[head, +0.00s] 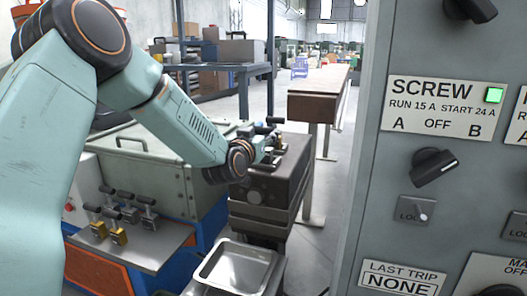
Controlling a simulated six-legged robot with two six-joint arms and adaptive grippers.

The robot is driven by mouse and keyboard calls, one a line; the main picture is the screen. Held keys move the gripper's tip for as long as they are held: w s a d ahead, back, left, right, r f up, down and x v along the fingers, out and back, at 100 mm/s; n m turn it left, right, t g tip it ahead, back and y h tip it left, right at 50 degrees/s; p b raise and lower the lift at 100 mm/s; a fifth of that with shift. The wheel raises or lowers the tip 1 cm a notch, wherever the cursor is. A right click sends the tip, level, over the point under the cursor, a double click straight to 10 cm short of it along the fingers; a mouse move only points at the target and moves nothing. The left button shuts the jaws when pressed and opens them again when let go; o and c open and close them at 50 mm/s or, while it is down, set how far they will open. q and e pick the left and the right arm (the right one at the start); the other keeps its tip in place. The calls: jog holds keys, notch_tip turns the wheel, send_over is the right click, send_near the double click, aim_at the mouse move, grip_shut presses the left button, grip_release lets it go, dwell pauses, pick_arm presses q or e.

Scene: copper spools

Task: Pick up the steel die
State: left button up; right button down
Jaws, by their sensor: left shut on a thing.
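My left gripper (270,152) reaches in over the dark block-shaped machine (268,190) at the middle. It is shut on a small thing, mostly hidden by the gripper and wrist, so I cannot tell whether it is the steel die. Black handles and small metal parts show around the gripper on top of the machine. On the grey shelf (150,247) at the left stand several small blocks with black T-shaped handles. Others behind, such as this grey block (149,219), look like steel. My right gripper is out of view.
An empty metal tray (236,292) lies in front of the machine. A grey lidded box (150,165) stands behind the shelf. A tall switch panel (378,165) fills the right side. A brown-topped bench (318,95) stands behind, with open floor beside it.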

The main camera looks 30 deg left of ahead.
pick_arm(q)
jog(key=shift+d+r, duration=0.1)
jog(key=shift+r, duration=0.15)
grip_shut()
jog(key=shift+r, duration=0.1)
